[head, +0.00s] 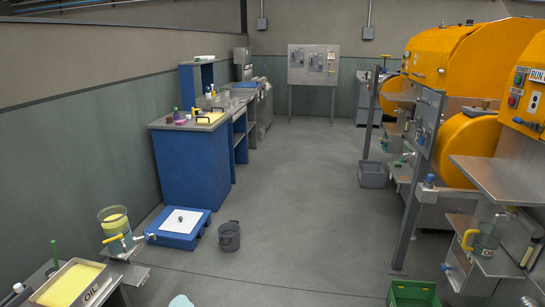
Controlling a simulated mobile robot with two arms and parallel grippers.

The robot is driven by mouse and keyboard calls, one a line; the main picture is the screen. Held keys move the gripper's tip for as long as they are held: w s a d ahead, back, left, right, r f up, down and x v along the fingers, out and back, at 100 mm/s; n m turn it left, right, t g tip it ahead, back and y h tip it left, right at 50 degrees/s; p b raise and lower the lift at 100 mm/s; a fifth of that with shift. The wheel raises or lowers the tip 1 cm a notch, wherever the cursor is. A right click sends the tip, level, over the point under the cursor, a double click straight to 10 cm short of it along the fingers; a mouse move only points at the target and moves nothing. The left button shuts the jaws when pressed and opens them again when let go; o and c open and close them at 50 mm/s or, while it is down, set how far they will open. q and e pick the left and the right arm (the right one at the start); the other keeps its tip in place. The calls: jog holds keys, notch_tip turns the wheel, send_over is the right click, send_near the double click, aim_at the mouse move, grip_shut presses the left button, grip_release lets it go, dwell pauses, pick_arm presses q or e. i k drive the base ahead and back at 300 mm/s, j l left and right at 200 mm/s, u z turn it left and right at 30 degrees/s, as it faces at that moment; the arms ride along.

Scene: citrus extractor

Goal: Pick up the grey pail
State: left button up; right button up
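The grey pail (229,237) stands upright on the open floor left of centre in the head view. It is a small dark grey bucket with an open top. It stands just right of a low blue platform with a white top (181,221), with a small gap between them. Neither of my grippers can be made out in this view, and nothing is holding the pail.
A blue workbench (190,165) runs along the left wall. A yellow-topped OIL tray (72,285) and a jar of yellow liquid (115,228) are at lower left. Yellow machines (445,50), a grey bin (373,174) and a green crate (413,293) line the right. The middle floor is clear.

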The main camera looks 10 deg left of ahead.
aim_at(229, 233)
jog(key=i+u, duration=0.3)
jog(key=i, duration=2.15)
